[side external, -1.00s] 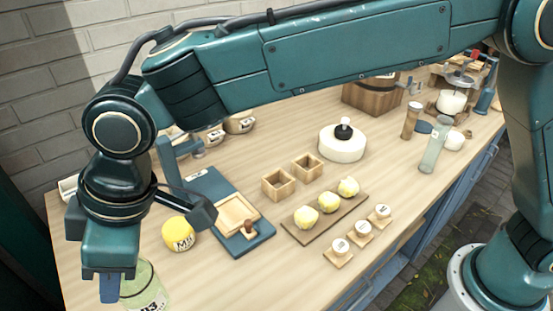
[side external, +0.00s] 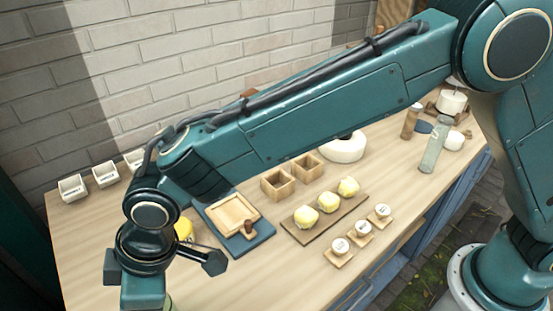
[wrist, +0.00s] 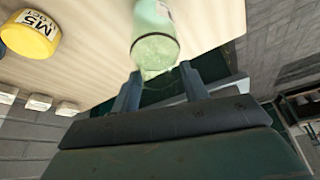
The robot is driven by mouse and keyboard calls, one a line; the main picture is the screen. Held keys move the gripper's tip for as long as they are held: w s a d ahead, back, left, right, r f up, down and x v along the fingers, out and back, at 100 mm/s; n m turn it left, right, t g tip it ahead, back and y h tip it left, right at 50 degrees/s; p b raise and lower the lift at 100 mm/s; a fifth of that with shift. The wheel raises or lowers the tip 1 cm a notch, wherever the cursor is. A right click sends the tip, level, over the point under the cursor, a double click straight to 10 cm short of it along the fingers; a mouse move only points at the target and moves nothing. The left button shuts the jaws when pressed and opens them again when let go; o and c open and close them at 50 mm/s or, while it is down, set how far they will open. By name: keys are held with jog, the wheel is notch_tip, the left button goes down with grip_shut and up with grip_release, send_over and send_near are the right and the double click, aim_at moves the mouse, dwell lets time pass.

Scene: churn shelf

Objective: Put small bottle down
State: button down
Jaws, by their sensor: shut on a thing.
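The small bottle (wrist: 155,45) is pale green and translucent, with a pale label partly in view. In the wrist view it sits at the top centre, at the fingertips of my gripper (wrist: 160,80), which is shut on it. In the side view my gripper (side external: 143,295) is at the bottom left, its fingertips cut off by the frame edge. Only a sliver of green shows beside it there. Whether the bottle touches the table is hidden.
A yellow round block (side external: 183,229) stands behind my gripper; it also shows in the wrist view (wrist: 30,38). White tubs (side external: 72,188) line the back left edge. A blue board (side external: 240,240) lies to the right. The left tabletop (side external: 80,245) is bare.

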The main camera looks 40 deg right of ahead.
jog(key=shift+f, duration=0.45)
jog(key=c, duration=0.7)
grip_release()
jog(key=shift+c, duration=0.2)
jog(key=v, duration=1.2)
